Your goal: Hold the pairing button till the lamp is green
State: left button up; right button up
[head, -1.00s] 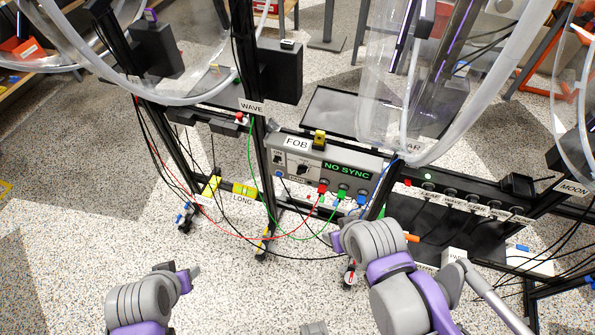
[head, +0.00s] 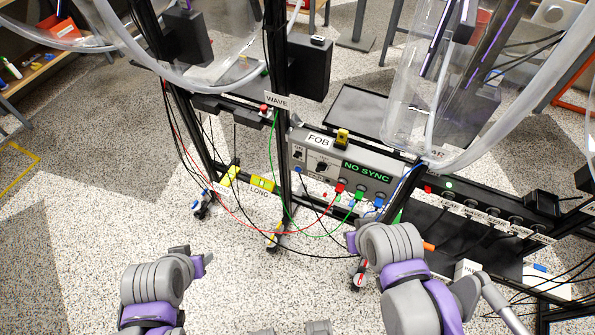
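A grey control box labelled FOB (head: 318,140) hangs on the black frame, and its display (head: 366,172) reads NO SYNC in green. Red, green and blue plugs sit along its lower edge. A small green light (head: 449,184) and a red one (head: 428,189) show on the black rail to the right. A label (head: 467,268) beginning "PA" is partly hidden by my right arm; I cannot pick out a pairing button for certain. My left gripper (head: 205,260) is over the floor, touching nothing visible. My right gripper (head: 352,240) is in front of the rail, below the box. Both fingertip gaps are unclear.
Red, green and black cables hang in loops between the left posts and the box. A red button (head: 264,109) sits by the WAVE label (head: 278,99). Speckled floor (head: 90,230) is free at the left.

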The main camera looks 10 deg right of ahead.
grip_shut()
dwell(1.0)
pick_arm(q)
jog(key=shift+f, duration=0.1)
